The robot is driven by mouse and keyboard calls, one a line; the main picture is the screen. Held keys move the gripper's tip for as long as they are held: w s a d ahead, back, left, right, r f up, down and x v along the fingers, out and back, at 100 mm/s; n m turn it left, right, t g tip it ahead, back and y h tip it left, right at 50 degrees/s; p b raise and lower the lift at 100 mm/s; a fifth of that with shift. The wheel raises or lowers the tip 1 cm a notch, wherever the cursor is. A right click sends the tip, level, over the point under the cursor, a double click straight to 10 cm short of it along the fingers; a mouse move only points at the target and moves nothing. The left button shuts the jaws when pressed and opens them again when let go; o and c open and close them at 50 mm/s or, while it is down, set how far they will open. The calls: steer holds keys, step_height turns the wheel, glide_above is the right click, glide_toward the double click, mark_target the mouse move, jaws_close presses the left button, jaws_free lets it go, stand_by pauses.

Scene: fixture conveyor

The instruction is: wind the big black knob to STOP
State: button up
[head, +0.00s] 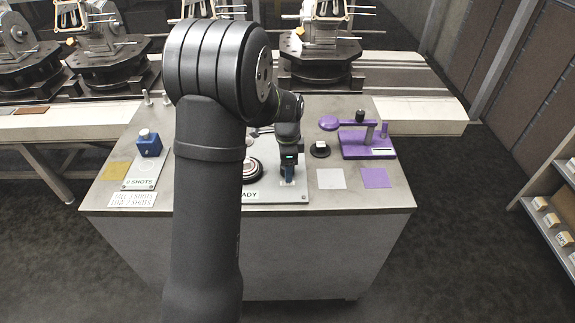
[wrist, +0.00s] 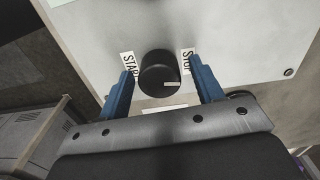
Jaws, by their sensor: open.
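The big black knob (wrist: 158,68) stands on a light grey plate (wrist: 235,40) in the wrist view. A START label (wrist: 128,65) is on its left and a STOP label (wrist: 188,62) on its right. A short pale mark (wrist: 172,84) shows on the knob's lower right part. My gripper (wrist: 160,66) is open, with one blue finger on each side of the knob; I cannot tell whether they touch it. In the head view my gripper (head: 288,176) is low over the plate's right part and hides the knob.
A round black device (head: 255,168) is left of my gripper, partly behind my arm. A small black dial (head: 320,149) and a purple fixture (head: 369,145) stand to the right. A blue block (head: 149,146) is at the left. Pale and purple squares (head: 375,178) lie flat nearby.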

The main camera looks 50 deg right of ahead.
step_height(320, 180, up, 17)
steer(key=shift+r, duration=0.2)
stand_by(0.3)
stand_by(0.5)
step_height(320, 180, down, 17)
steer(key=shift+f, duration=0.2)
stand_by(0.4)
steer(key=shift+r, duration=0.1)
